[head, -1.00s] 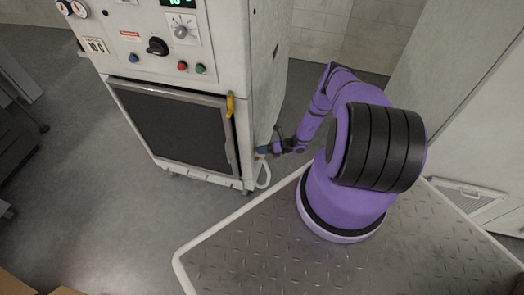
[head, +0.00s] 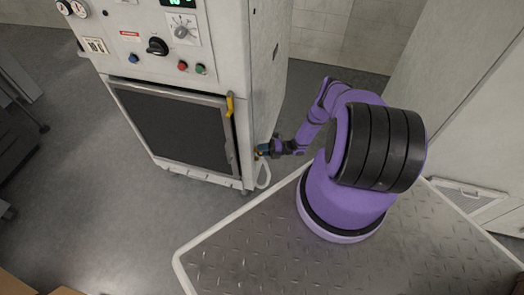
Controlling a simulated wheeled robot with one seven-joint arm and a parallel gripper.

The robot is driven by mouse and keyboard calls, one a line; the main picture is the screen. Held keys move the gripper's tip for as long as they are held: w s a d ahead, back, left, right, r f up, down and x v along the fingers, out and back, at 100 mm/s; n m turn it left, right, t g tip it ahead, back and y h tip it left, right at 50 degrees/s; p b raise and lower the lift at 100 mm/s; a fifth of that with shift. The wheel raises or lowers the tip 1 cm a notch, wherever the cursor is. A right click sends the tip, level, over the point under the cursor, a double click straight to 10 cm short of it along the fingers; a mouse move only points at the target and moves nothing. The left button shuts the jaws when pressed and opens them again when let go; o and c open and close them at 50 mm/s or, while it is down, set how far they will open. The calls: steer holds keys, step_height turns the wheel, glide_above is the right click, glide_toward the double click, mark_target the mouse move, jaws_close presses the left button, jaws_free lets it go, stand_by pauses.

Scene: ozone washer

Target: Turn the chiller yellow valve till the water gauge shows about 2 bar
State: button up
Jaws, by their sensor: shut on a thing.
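The white cabinet machine (head: 262,90) stands left of my arm. My gripper (head: 262,151) is at the low right side of the cabinet, small and partly hidden by its own wrist. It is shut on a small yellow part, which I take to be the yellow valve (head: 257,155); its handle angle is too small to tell. Two round gauges, one (head: 63,7) and another (head: 79,9), sit at the panel's top left, partly cut by the frame. I cannot tell which is the water gauge, nor read their needles.
A yellow door handle (head: 230,105) is on the cabinet's dark-windowed door (head: 175,125). A white hose (head: 264,176) loops below my gripper. The panel has a black knob (head: 157,46) and a green display (head: 181,2). Grey floor (head: 110,225) is clear in front.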

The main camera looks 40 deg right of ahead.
stand_by(0.3)
steer(key=o, duration=0.9)
steer(key=shift+o, duration=0.2)
steer(key=v, duration=1.1)
steer(key=shift+w, duration=0.1)
